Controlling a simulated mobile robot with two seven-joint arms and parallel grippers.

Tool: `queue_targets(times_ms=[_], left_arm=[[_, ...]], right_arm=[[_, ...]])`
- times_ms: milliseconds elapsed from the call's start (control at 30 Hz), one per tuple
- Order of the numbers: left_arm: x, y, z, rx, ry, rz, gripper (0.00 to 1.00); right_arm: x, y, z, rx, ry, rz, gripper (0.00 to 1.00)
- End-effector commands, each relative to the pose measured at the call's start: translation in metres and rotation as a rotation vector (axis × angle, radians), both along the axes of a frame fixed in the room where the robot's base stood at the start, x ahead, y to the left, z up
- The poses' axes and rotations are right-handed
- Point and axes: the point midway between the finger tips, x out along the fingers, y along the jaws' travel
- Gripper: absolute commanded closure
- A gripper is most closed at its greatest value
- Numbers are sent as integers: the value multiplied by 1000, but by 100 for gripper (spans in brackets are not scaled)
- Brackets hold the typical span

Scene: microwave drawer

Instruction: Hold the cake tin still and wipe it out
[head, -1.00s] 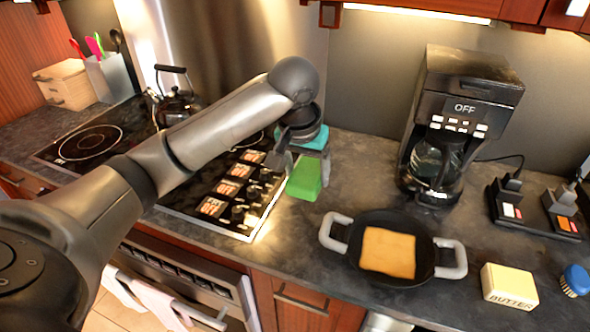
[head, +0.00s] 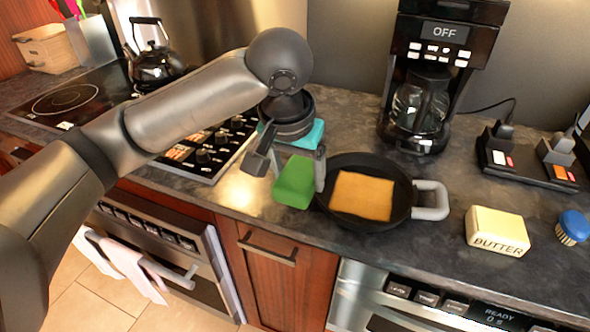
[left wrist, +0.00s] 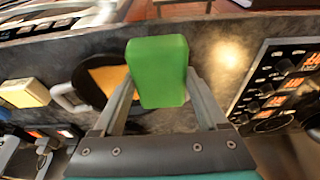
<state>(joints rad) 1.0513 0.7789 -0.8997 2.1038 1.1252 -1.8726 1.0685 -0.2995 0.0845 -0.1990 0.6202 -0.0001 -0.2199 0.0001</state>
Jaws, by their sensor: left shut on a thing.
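The cake tin (head: 385,217), a black round pan with grey side handles, sits on the counter. A flat orange-yellow square (head: 361,196) lies in it. The tin's right handle (head: 431,200) shows; the left one is hidden behind my gripper and the green block. My left gripper (head: 292,170) is shut on a green sponge-like block (head: 294,186), held at the tin's left edge in the head view. Whether the block touches the tin is unclear. In the left wrist view the block (left wrist: 158,72) sits between both fingers, beside the tin (left wrist: 86,88). My right gripper is out of view.
A butter block (head: 497,231) and a blue-topped brush (head: 572,228) lie right of the tin. A coffee maker (head: 437,75) stands behind it, a power strip (head: 530,160) at right. The stove (head: 70,104) with a kettle (head: 155,62) is at left.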

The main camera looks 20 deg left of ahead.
Motion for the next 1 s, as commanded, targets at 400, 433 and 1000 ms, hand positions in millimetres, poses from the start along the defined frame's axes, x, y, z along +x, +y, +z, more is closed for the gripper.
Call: queue_targets(times_ms=[400, 433, 1000], left_arm=[[13, -10, -1, -12, 1, 3, 100], [18, -13, -1, -15, 1, 4, 100], [106, -95, -17, -9, 2, 3, 100]], right_arm=[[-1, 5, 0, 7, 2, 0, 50], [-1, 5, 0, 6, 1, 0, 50], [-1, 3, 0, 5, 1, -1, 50]])
